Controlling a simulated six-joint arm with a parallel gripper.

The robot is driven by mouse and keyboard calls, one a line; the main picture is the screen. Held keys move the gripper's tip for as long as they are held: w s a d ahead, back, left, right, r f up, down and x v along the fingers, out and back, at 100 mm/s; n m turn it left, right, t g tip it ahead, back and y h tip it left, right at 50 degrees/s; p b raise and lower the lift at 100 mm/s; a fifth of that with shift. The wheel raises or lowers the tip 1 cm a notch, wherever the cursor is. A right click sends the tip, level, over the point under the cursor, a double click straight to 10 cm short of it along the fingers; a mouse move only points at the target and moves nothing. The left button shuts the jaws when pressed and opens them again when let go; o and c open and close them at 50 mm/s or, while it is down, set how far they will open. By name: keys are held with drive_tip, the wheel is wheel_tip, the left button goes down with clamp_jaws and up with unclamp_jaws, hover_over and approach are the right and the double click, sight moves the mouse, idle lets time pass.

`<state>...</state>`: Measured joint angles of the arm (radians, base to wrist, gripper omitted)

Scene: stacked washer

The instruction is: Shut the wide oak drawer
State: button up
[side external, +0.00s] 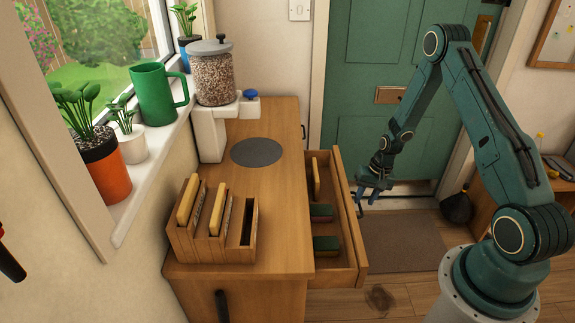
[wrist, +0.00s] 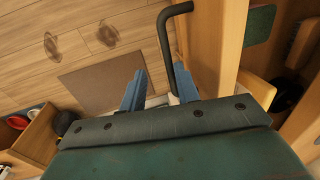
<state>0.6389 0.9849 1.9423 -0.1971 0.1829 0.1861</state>
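The wide oak drawer (side external: 349,222) stands pulled out from the right side of the oak cabinet (side external: 283,240). A dark bar handle (wrist: 168,45) stands out from that front. My gripper (side external: 372,186) is just outside the drawer front, near its far end. In the wrist view my gripper (wrist: 158,85) has its blue fingers apart, with the handle close to the right finger. Whether they touch is unclear.
A wooden rack (side external: 208,243), a grey disc (side external: 257,152) and a white stand with a filled jar (side external: 214,85) are on the cabinet top. A green door (side external: 385,60) is behind. A brown mat (side external: 403,240) and clear floor lie beside the drawer.

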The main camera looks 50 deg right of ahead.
drive_tip(key=s+d, duration=0.4)
wheel_tip(320, 180, up, 13)
drive_tip(key=s+d, duration=0.2)
drive_tip(key=w+a+r+n+h, duration=0.1)
drive_tip(key=w+a+r+n, duration=0.1)
drive_tip(key=a+r, duration=0.5)
drive_tip(key=shift+w+a+r, duration=0.15)
drive_tip(key=shift+a+r, duration=0.05)
drive_tip(key=shift+r, duration=1.65)
drive_tip(key=c, duration=0.6)
drive_tip(key=shift+w+d+f+t, duration=0.15)
drive_tip(key=shift+w+d+t, duration=0.05)
drive_tip(key=shift+d+t, duration=0.1)
clamp_jaws()
drive_tip(key=w+d+f+t, duration=0.2)
drive_tip(key=d+f, duration=0.6)
drive_tip(key=d, duration=0.2)
drive_tip(key=w+d+f+t, duration=0.3)
drive_tip(key=d+f, duration=0.5)
drive_tip(key=d, duration=0.3)
drive_tip(key=shift+w+m, duration=0.15)
drive_tip(key=shift+m, duration=0.25)
